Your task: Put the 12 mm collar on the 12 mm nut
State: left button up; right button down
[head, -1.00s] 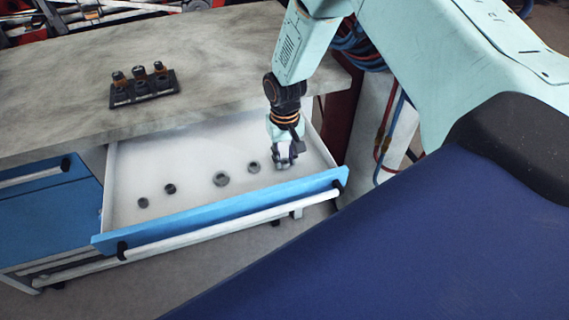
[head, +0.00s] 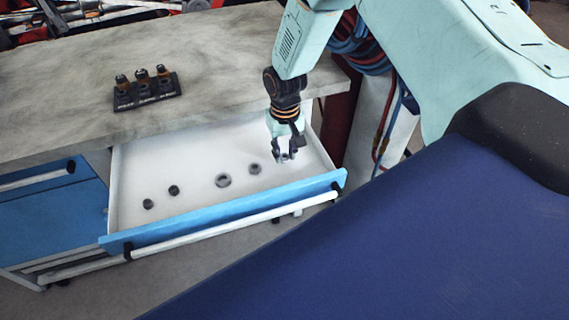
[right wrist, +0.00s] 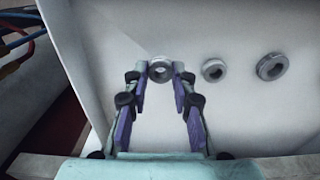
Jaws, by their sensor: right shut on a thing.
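My right gripper (head: 284,157) is over the right part of the open drawer, shut on a grey metal ring (right wrist: 160,71). In the right wrist view the ring sits between the two fingertips. No size mark can be read on it, so I cannot tell whether it is the 12 mm collar. A black stand (head: 147,101) on the worktop carries several small fittings, some with orange-brown bands. Its labels are too small to read, so I cannot tell which is the 12 mm nut. My left gripper is not in view.
Several other rings lie in the white drawer (head: 140,170), including a large one (head: 223,180) and a smaller one (head: 254,169). The drawer's blue front (head: 220,210) stands out from the grey worktop (head: 220,70). The worktop is mostly clear. Hoses (head: 365,55) hang at right.

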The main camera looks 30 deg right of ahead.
notch_tip(320, 180, up, 4)
jog(key=p, duration=0.3)
jog(key=shift+f, duration=0.2)
